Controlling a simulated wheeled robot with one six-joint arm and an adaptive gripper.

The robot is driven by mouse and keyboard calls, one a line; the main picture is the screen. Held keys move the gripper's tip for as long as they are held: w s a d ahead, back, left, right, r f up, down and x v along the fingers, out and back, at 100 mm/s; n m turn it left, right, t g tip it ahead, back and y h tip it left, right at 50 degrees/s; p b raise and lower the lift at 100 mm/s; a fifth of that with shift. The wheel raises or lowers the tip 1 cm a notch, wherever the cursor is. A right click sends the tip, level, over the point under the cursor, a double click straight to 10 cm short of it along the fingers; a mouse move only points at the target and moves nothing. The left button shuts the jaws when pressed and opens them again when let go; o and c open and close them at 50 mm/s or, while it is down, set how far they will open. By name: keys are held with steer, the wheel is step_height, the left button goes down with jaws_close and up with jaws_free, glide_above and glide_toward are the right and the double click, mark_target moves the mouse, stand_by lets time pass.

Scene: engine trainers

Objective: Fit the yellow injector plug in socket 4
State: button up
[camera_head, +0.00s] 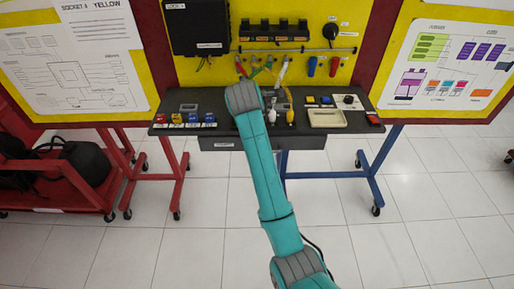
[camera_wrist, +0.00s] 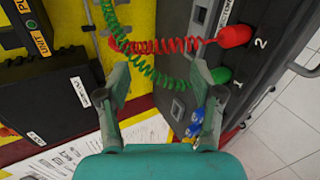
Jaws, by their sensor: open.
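The yellow plug (camera_head: 290,115) shows in the head view at the bench, just right of my arm's end; I cannot tell whether it is seated, and it does not show in the wrist view. In the wrist view a red plug (camera_wrist: 234,36) is by label 2 and a green plug (camera_wrist: 221,75) by label 1, each on a coiled cord. Socket 4 is not distinguishable. My gripper (camera_wrist: 162,88) is open, with no plug held between its fingers and the green coil beyond them. In the head view my arm hides its fingers.
The dark bench (camera_head: 222,133) carries several coloured blocks (camera_head: 193,118) at left and a beige tray (camera_head: 326,118) at right. A black box (camera_head: 197,26) and a black rail unit (camera_head: 274,34) are on the yellow board behind. A paper sign (camera_head: 90,15) mentions a socket and yellow.

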steer(key=s+d+f, duration=0.1)
steer(key=s+f, duration=0.3)
steer(key=f, duration=0.3)
steer(key=s+d+f+m, duration=0.1)
steer(key=s+f, duration=0.4)
steer(key=f, duration=0.2)
steer(key=shift+s+f+t, duration=0.15)
steer(key=shift+s+t, duration=0.15)
steer(key=shift+t, duration=0.1)
